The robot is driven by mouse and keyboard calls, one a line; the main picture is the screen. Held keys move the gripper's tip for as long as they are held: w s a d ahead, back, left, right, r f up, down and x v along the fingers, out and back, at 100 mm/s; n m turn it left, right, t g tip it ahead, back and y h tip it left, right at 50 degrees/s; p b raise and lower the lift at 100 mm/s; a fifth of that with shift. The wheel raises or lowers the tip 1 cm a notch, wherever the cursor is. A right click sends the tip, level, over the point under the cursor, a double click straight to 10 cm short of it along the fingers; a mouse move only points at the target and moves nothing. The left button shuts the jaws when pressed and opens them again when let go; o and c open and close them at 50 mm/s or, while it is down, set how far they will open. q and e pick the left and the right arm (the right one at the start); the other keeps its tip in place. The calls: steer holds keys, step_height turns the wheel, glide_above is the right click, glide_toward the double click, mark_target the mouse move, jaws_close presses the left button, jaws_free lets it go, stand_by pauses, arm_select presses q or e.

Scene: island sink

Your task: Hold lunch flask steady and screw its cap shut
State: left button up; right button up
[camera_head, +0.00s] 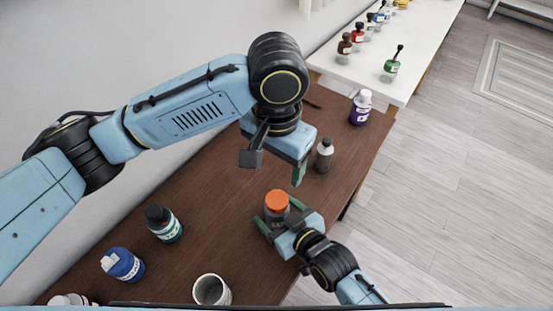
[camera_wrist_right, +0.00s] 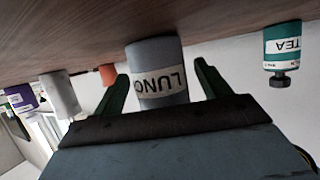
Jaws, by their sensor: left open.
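The lunch flask (camera_head: 278,221) stands upright on the brown table, with an orange cap (camera_head: 276,200) on top. Whether the cap is tight cannot be told. In the right wrist view the grey flask (camera_wrist_right: 157,58) appears upside down with its label, and its cap end is hidden. My right gripper (camera_head: 280,216) is open, its fingers on either side of the flask; the right wrist view shows gaps between these fingers (camera_wrist_right: 160,72) and the flask. My left gripper (camera_head: 275,166) is open and empty, pointing down above and beyond the cap.
A grey bottle (camera_head: 324,157) and a purple bottle (camera_head: 361,108) stand beyond the flask. A teal bottle (camera_head: 164,225), blue bottle (camera_head: 124,264) and white cup (camera_head: 211,290) stand to the left. A small orange thing (camera_wrist_right: 108,75) shows in the wrist view. A white counter (camera_head: 410,65) holds several bottles.

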steer(key=p+v, duration=0.1)
steer(key=v, duration=1.1)
steer(key=shift+s+d+p, duration=0.15)
steer(key=shift+s+p, duration=0.05)
steer(key=shift+p, duration=0.1)
steer(key=shift+s+d+r, duration=0.2)
steer(key=shift+s+d, duration=0.05)
steer(key=shift+s, duration=0.1)
